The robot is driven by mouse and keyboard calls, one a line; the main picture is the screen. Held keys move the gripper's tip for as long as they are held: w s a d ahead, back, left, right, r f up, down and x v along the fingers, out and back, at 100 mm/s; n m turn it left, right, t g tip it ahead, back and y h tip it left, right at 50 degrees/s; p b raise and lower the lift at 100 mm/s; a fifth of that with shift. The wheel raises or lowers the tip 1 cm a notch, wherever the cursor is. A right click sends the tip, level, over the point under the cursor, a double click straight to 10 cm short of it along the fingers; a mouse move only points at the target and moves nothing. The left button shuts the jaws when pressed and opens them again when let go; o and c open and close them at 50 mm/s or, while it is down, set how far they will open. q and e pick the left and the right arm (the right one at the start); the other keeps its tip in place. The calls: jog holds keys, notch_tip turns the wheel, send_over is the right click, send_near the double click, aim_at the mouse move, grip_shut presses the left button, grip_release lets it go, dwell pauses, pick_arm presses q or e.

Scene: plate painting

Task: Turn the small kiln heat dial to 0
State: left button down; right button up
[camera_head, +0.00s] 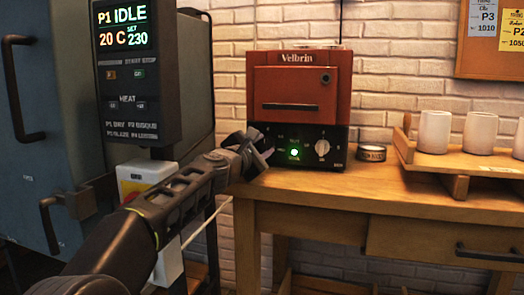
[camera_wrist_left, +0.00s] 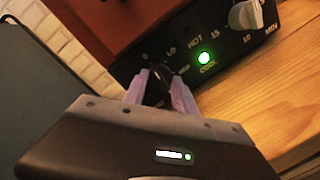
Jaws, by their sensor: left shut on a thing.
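The small red kiln (camera_head: 335,90), marked "Velbrin", stands on the wooden table with a black control panel along its lower front. My left gripper (camera_head: 263,147) is at the left part of that panel. In the left wrist view, its pale fingers (camera_wrist_left: 160,92) are shut on a dark knob, the heat dial (camera_wrist_left: 157,90), next to a "LO" mark. The fingers hide most of the dial, and I cannot read its setting. A green lamp (camera_head: 294,152) glows beside it. My right gripper is not in view.
A pale timer dial (camera_head: 322,147) is at the panel's right. A round tin (camera_head: 371,153) and a wooden tray (camera_head: 450,163) with white cups stand to the right on the table (camera_head: 330,188). A large grey kiln with a lit display (camera_head: 122,27) stands close on the left.

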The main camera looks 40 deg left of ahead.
pick_arm(q)
jog(key=shift+n, duration=0.5)
jog(key=c, duration=1)
grip_release()
jog(key=shift+s, duration=0.1)
jog(key=v, duration=0.7)
jog(key=shift+s+d, duration=0.1)
jog(key=shift+s, duration=0.2)
